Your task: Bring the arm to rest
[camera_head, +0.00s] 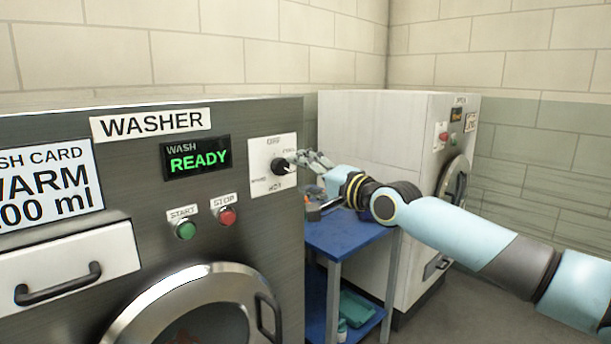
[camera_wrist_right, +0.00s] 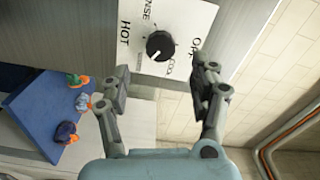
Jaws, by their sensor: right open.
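My right gripper (camera_head: 308,158) is at the washer's control dial, with my arm coming in from the right. In the right wrist view, the gripper (camera_wrist_right: 158,88) is open and empty, its two fingers spread apart. The black dial knob (camera_wrist_right: 160,45) sits on a white plate (camera_wrist_right: 195,18) beyond the fingertips, and no finger appears to grip it. In the head view the knob (camera_head: 280,167) is just left of the fingers. My left gripper is not in view.
The washer (camera_head: 270,118) shows READY on its display (camera_head: 197,158), above green (camera_head: 186,230) and red (camera_head: 227,216) buttons. A blue cart (camera_head: 345,238) with several small items stands below my right forearm. A white machine (camera_head: 365,120) stands behind it.

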